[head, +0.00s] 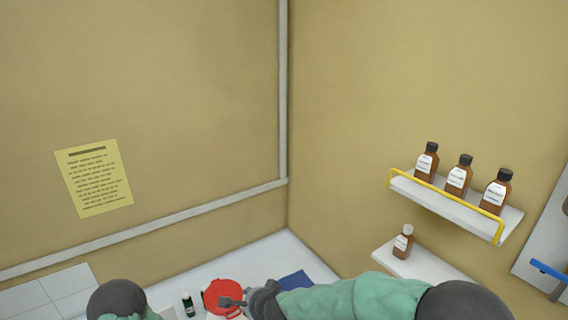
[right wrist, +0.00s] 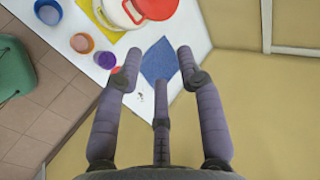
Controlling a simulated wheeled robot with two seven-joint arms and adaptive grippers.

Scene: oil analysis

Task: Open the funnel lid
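The red round lid (head: 222,288) shows at the bottom of the head view, partly covered by my right gripper (head: 230,302). In the right wrist view the red lid (right wrist: 156,5) is at the top edge, on or against a white round vessel (right wrist: 115,13). The frame cuts both off, so I cannot tell how the lid sits. My right gripper (right wrist: 158,62) has its fingers spread with nothing between them. It is apart from the lid in the wrist view. My left gripper is not visible; only part of my left arm shows at the lower left.
A blue mat (right wrist: 160,60) lies on the white table. Small cups, one orange (right wrist: 82,43) and one purple (right wrist: 48,12), stand near a yellow mat (right wrist: 92,12). A dark bottle (head: 188,305) stands left of the lid. Brown bottles (head: 458,177) stand on a wall shelf (head: 430,193).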

